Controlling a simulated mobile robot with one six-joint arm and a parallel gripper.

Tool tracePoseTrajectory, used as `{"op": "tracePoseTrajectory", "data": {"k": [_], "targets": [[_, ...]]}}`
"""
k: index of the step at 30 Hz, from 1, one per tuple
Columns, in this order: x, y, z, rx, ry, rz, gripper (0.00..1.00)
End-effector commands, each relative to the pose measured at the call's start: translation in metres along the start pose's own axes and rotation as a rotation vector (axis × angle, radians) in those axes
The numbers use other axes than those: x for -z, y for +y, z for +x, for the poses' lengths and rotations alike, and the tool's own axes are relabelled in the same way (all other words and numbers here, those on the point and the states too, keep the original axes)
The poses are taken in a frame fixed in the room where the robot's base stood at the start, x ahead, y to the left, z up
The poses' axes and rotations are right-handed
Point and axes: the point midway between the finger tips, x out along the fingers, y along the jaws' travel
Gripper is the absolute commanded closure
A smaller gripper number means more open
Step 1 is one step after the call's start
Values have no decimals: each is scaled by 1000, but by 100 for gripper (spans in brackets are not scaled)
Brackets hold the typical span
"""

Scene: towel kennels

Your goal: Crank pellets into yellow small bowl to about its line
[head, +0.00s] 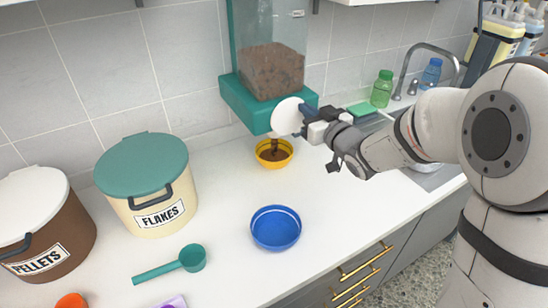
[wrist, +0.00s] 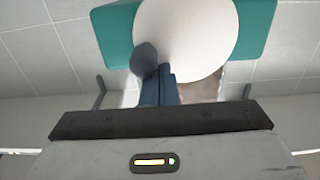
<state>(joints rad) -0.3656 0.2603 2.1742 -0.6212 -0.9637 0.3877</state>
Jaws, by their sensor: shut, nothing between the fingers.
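The yellow small bowl (head: 286,149) stands on the counter under the teal dispenser (head: 245,104), with brown pellets in it. A dark brown strand shows above the bowl, below the dispenser's outlet. How high the pellets reach against the line is too small to tell. The clear hopper (head: 272,38) above holds brown pellets. The white crank disc (head: 288,117) is on the dispenser's front, and in the wrist view the disc (wrist: 190,40) fills the upper middle with a dark knob (wrist: 144,57) on it. My gripper (head: 309,126) is shut at the disc, its fingers beside the knob in the wrist view.
A blue bowl (head: 276,228) stands nearer on the counter. A teal scoop (head: 192,258), a cream FLAKES bin (head: 180,214) and a brown PELLETS bin (head: 70,235) are to the left. Bottles (head: 382,88) and a sink tap (head: 404,75) are to the right. The counter between is clear.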

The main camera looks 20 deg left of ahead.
Motion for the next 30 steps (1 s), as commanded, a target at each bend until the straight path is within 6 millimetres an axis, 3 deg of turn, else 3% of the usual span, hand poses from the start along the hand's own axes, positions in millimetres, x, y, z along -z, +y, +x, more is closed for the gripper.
{"op": "tracePoseTrajectory", "data": {"k": [24, 30], "targets": [[-18, 10, 0, 0, 0, 0, 100], [-15, 9, -2, 0, 0, 0, 100]]}}
